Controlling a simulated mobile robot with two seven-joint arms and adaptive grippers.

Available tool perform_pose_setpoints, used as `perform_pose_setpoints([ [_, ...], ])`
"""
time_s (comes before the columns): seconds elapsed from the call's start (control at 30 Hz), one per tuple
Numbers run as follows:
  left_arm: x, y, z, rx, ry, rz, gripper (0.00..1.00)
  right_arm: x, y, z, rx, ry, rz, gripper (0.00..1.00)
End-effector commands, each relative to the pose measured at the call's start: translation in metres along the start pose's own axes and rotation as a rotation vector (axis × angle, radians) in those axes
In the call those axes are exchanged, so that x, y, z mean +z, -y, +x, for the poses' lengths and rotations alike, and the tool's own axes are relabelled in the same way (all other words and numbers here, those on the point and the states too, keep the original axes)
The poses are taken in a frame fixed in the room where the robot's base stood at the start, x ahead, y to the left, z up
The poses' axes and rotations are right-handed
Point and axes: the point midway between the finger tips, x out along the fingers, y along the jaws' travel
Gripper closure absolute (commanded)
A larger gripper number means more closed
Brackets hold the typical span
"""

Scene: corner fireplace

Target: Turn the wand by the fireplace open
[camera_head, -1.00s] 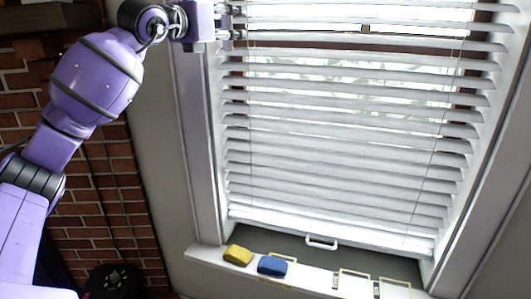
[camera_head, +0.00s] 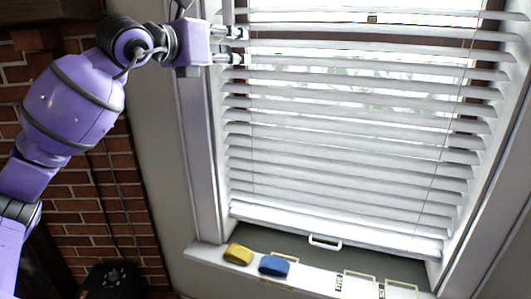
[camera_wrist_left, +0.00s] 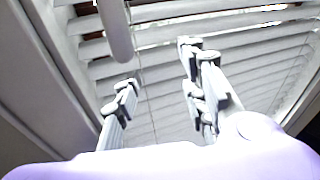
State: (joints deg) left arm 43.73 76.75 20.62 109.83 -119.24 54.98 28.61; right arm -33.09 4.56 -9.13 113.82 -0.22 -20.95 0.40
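The wand (camera_wrist_left: 120,30) is a pale grey rod with a rounded lower end. In the left wrist view it hangs in front of the blind, its end above and between my fingers. In the head view a short grey piece, seemingly the wand (camera_head: 228,12), shows just above the gripper. My left gripper (camera_head: 244,46) is at the upper left of the blind (camera_head: 340,150). In the left wrist view the gripper (camera_wrist_left: 160,78) is open, with nothing between its fingertips. The slats are tilted with gaps between the upper ones. My right gripper is out of view.
The window frame (camera_head: 197,150) stands close beside my left wrist. A yellow block (camera_head: 238,254) and a blue block (camera_head: 273,266) lie on the sill (camera_head: 212,258). The brick wall (camera_head: 120,215) is at the left. The air before the blind is clear.

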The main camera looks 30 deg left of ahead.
Motion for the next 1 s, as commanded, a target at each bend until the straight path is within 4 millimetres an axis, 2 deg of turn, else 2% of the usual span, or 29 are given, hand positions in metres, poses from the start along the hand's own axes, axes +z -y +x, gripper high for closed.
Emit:
perform_pose_setpoints([
  [0.5,-0.099,0.030,0.024,-0.190,-0.116,-0.192,0.61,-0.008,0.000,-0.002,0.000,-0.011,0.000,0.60],
  [1.0,-0.194,0.061,0.026,-0.355,-0.199,-0.478,0.61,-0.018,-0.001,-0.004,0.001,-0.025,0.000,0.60],
])
